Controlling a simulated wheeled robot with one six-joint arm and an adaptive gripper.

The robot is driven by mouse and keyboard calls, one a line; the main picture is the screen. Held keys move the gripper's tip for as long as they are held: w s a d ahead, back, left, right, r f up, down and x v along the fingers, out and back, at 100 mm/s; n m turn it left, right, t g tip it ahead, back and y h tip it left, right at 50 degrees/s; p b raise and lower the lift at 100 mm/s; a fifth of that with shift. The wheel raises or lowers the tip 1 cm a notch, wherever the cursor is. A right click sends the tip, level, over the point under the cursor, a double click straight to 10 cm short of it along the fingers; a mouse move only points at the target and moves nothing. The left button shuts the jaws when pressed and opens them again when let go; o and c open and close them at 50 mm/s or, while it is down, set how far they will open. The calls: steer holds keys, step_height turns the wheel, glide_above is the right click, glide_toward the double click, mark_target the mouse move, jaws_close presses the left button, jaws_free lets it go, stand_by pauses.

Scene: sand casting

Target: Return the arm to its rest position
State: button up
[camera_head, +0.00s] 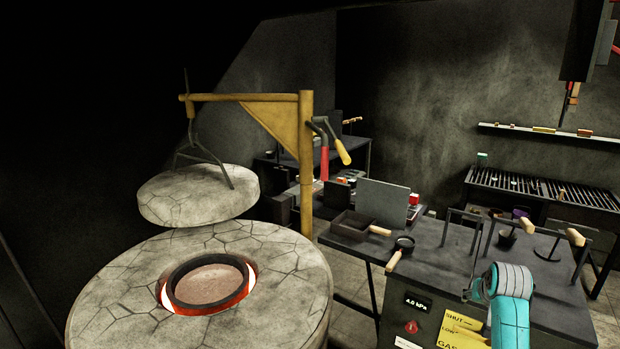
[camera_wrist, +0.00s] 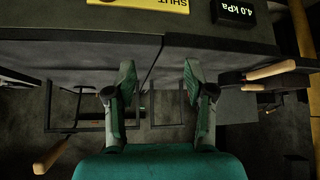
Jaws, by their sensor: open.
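My gripper (camera_wrist: 159,80) shows in the wrist view with its two fingers spread apart and nothing between them. Beyond the fingertips is the dark bench (camera_wrist: 75,45), with a yellow gas label (camera_wrist: 140,4) and a pressure display (camera_wrist: 234,12) that appear upside down. In the head view my teal and grey arm is at the lower right, in front of the bench (camera_head: 455,250). My gripper's fingers cannot be made out clearly there.
A round stone furnace (camera_head: 110,290) with a glowing opening holds a crucible (camera_head: 208,284). Its lid (camera_head: 197,197) hangs from a yellow crane (camera_head: 306,150). Wooden-handled tools, including a small ladle (camera_head: 403,244), and an open box (camera_head: 352,225) are on the bench. A grate table (camera_head: 545,188) stands behind.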

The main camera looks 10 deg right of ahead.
steer(key=s+a+f+n+t, duration=0.1)
steer(key=s+a+f, duration=0.1)
steer(key=a+f, duration=0.7)
steer(key=s+a+f+n+t+y, duration=0.1)
steer(key=s+a+f+t, duration=0.1)
steer(key=s+a+f, duration=0.6)
steer(key=s+a+f+n+t, duration=0.15)
steer(key=s+a+f, duration=0.35)
steer(key=s+a, duration=0.55)
steer(key=s+a+r+n+t+y, duration=0.15)
steer(key=s+a+r, duration=0.25)
steer(key=s+a, duration=0.8)
steer(key=s+a+r+n+t+y, duration=0.2)
steer(key=s+r, duration=1.1)
steer(key=s, duration=0.3)
steer(key=shift+s+a, duration=0.35)
